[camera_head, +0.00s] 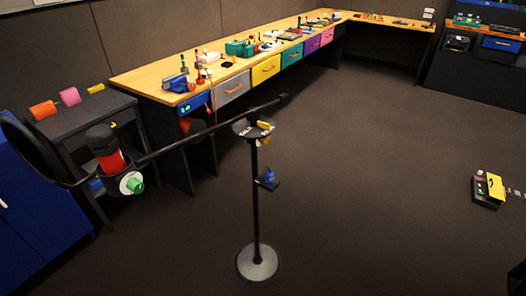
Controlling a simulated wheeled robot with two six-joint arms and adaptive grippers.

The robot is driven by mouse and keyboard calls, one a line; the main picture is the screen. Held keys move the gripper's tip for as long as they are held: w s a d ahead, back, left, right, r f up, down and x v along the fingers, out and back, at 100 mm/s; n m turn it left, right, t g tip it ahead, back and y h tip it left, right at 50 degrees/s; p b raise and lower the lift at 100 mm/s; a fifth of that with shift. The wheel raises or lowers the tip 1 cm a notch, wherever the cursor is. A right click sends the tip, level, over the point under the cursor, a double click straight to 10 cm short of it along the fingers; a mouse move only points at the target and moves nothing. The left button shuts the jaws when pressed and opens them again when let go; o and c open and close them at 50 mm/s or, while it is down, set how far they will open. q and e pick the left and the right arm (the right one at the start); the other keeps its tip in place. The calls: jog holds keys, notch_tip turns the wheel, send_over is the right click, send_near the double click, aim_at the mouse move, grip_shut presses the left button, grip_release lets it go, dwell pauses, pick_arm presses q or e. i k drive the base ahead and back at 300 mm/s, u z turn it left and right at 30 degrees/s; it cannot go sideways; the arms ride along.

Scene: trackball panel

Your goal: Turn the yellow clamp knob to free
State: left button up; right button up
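A dark stand with a long slanting boom (205,134) stands on the floor in the middle of the view. The yellow clamp knob (264,125) sits at the boom joint on top of the pole, beside a dark round plate (241,130) with small light lettering I cannot read. Its exact setting is too small to tell. A blue piece (269,179) sticks out lower on the pole. The boom's left end carries a red and black microphone (108,155) with a green knob (136,186). Neither gripper shows in this view.
The stand's round grey base (257,263) rests on dark floor, with open floor to its right. A long wooden workbench (145,78) with coloured drawers runs behind. A dark side table (75,120) and blue cabinet (30,225) stand left. A yellow-topped device (489,188) lies right.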

aim_at(267, 140)
jog(key=u, duration=1)
jog(key=i, duration=0.85)
jog(key=z, duration=0.55)
